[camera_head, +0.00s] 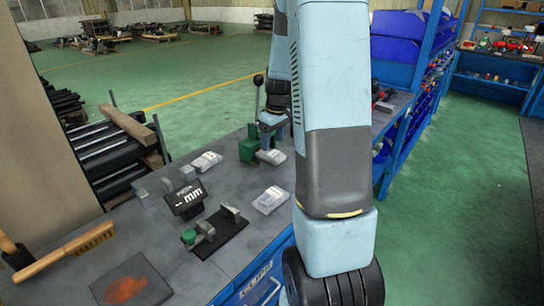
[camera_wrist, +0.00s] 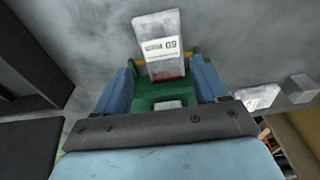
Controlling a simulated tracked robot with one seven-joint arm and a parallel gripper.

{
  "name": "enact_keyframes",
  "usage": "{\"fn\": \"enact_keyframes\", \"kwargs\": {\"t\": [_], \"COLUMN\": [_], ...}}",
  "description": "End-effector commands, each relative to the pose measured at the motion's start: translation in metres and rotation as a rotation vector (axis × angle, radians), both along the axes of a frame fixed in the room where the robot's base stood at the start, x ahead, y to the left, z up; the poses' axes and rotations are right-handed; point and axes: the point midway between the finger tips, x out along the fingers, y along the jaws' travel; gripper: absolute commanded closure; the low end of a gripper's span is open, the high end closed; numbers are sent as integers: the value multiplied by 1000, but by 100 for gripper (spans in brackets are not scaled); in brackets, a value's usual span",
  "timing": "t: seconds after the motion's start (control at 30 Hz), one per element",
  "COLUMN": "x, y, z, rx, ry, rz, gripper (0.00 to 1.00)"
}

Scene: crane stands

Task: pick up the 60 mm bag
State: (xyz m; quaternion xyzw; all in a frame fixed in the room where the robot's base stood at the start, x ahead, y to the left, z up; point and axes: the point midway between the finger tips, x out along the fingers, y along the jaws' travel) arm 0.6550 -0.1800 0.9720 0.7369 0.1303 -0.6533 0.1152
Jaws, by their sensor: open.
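A pale bag with a printed label reading 09, which is 60 upside down, (camera_wrist: 162,38) lies between and beyond the fingertips in the wrist view. A bag, probably the same one, (camera_head: 271,156) lies on the grey bench under my gripper in the head view. My gripper (camera_wrist: 164,65) is open, with one blue finger on each side of the bag's near end. In the head view my gripper (camera_head: 271,126) is small and partly hidden by my arm. I cannot tell whether the fingers touch the bag.
Two more bags lie on the bench, one behind left (camera_head: 206,161) and one in front (camera_head: 269,200). A green lever tool (camera_head: 249,147) stands close beside my gripper.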

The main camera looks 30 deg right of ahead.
Motion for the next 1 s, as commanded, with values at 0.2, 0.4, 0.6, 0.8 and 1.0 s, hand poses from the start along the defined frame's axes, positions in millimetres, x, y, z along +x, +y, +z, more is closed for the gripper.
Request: {"fn": "enact_keyframes", "kwargs": {"t": [0.2, 0.4, 0.6, 0.8, 1.0], "x": [0, 3, 4, 4, 4], "y": [2, 5, 5, 5, 4], "z": [-17, -43, -54, -54, -53], "rx": [1, 1, 0, 0, 0], "ry": [4, 1, 0, -1, -1], "rz": [-1, 0, -1, -1, -1], "gripper": [28, 28, 28, 29, 48]}}
